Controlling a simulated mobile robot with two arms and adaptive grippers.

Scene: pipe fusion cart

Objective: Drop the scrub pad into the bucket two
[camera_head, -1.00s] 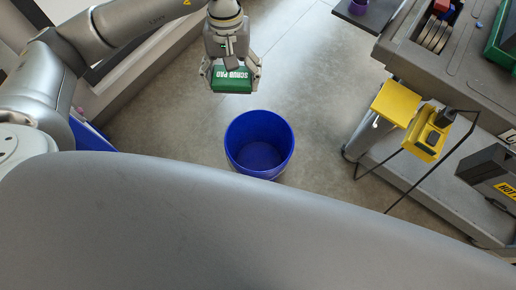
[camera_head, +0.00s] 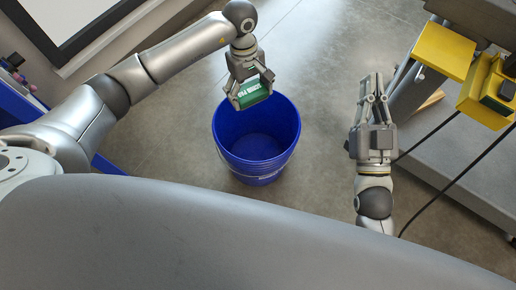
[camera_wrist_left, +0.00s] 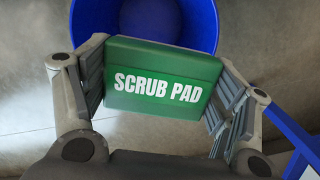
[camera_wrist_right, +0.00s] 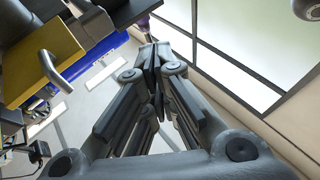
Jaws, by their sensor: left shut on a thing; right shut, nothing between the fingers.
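The scrub pad (camera_head: 254,93) is a green block with white lettering. My left gripper (camera_head: 252,96) is shut on it and holds it in the air over the far rim of the blue bucket (camera_head: 226,150) in the head view. In the left wrist view the pad (camera_wrist_left: 165,82) sits between both fingers, with the blue bucket (camera_wrist_left: 205,22) behind it at the top. The bucket stands on the floor; its visible inside looks empty. My right gripper (camera_head: 371,82) is shut and empty, to the right of the bucket; its fingers meet in the right wrist view (camera_wrist_right: 155,62).
A grey cart (camera_head: 440,165) with yellow parts (camera_head: 444,50) and black cables stands at the right, close to my right gripper. A blue-edged unit (camera_head: 30,108) is at the left. Grey floor (camera_head: 320,60) is clear behind the bucket.

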